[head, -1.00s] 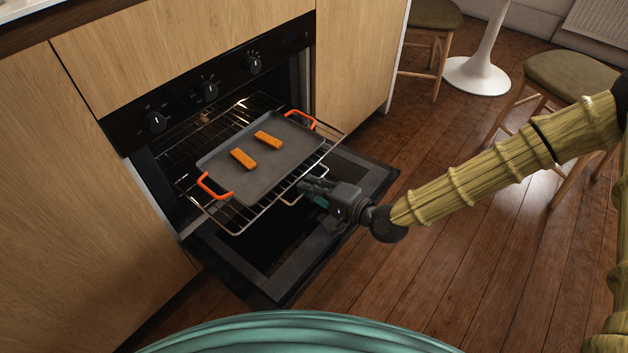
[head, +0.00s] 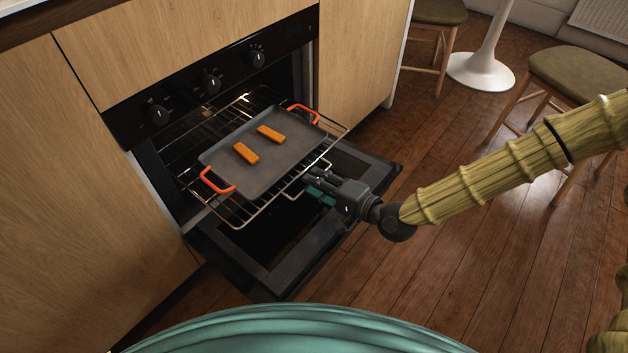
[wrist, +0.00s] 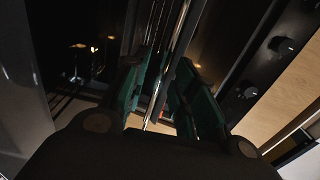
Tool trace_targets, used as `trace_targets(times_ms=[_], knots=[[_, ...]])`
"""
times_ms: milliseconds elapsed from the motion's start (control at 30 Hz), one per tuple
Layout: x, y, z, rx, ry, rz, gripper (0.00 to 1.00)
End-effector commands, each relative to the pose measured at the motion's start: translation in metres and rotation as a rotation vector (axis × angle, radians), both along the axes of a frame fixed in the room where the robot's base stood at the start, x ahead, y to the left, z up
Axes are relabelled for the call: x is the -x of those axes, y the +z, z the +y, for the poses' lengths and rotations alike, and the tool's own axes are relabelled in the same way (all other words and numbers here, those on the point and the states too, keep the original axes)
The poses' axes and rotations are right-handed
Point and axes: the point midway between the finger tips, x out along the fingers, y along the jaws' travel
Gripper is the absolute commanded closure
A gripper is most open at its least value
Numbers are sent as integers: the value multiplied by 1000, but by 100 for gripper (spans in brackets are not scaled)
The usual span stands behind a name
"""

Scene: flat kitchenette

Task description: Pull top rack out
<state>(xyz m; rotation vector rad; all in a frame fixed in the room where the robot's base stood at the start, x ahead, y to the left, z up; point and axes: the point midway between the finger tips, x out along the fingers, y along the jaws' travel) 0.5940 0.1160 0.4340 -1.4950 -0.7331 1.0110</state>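The top rack (head: 262,210) is a wire shelf standing well out of the oven (head: 180,185), above the lowered door. A grey tray (head: 285,155) with orange handles rests on it, holding two orange-brown sticks (head: 246,153) (head: 270,133). My gripper (head: 308,183) is just in front of the rack's front edge, slightly below the tray. In the wrist view, my gripper's green-padded fingers (wrist: 165,100) stand apart, with thin rack wires (wrist: 168,60) showing in and beyond the gap. I cannot tell whether a finger touches a wire.
The oven door (head: 265,275) hangs open beneath the rack. Wooden cabinets (head: 100,220) flank the oven. Stools (head: 575,80) and a white table base (head: 480,70) stand at upper right. The wooden floor (head: 440,260) right of the door is clear.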

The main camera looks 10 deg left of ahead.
Motion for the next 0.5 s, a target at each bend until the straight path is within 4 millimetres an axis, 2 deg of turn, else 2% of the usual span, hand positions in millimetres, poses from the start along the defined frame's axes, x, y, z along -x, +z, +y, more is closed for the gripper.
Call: trace_targets(times_ms=[500], knots=[[33,15,-68,0,-3,0,72]])
